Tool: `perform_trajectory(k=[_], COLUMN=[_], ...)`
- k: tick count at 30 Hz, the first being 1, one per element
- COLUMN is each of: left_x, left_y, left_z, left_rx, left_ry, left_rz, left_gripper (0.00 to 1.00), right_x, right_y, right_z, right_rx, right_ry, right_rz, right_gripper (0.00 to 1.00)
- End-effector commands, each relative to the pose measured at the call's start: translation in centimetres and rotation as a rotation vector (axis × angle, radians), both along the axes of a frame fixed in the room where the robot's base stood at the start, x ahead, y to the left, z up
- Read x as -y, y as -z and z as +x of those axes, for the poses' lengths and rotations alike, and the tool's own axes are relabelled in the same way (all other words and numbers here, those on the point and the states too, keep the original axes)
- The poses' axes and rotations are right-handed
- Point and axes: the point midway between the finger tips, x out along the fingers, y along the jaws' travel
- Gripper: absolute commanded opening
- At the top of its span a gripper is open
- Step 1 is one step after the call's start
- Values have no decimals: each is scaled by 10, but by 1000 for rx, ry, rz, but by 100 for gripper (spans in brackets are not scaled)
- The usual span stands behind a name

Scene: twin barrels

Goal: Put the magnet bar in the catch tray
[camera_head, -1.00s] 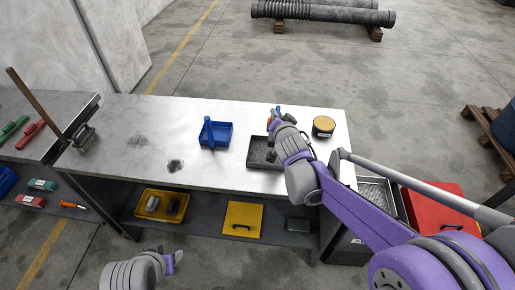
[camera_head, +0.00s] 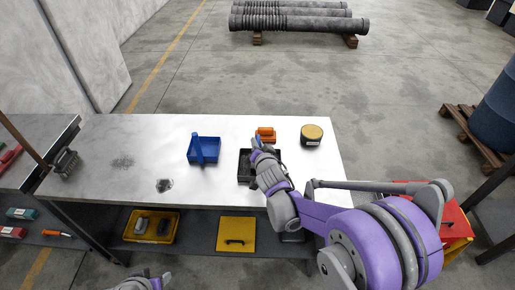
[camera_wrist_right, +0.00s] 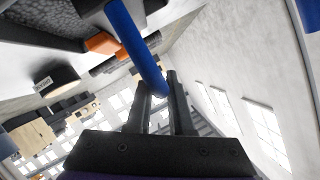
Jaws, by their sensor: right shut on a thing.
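My right gripper (camera_head: 257,146) is over the dark tray (camera_head: 244,180) on the metal bench and hides part of it. In the right wrist view the gripper (camera_wrist_right: 157,90) is shut on a blue bar (camera_wrist_right: 136,45), apparently the magnet bar. In the head view only a bit of blue (camera_head: 256,142) shows at the fingertips. I cannot tell whether the bar touches the tray. My left gripper (camera_head: 158,282) shows only partly at the bottom edge; its jaws are unclear.
A blue tray (camera_head: 212,143) with an upright blue handle stands left of the dark tray. An orange-handled thing (camera_head: 266,133) lies just behind the dark tray, and a round tin (camera_head: 311,135) stands to the right. The left bench top is mostly clear.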

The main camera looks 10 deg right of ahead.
Motion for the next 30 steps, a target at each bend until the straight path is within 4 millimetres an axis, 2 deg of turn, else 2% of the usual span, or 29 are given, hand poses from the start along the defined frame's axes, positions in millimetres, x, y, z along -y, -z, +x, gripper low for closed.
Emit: perform_trajectory(k=[1,3,14,15,19,30], left_x=[0,0,0,0,0,0], left_y=[3,4,5,5,5,2], left_z=[-1,-1,-2,-2,-2,-1], left_rx=[-2,-2,-4,-3,-3,-1], left_ry=[0,0,0,0,0,0], left_rz=[0,0,0,0,0,0], left_gripper=[50,50,50,50,50,50], right_x=[0,0,0,0,0,0], right_y=[9,14,18,17,17,12], right_z=[0,0,0,0,0,-1], right_rx=[0,1,1,0,0,0], right_ry=[0,-1,-1,0,0,0], right_rz=[0,0,0,1,1,0], right_gripper=[0,0,0,27,50,50])
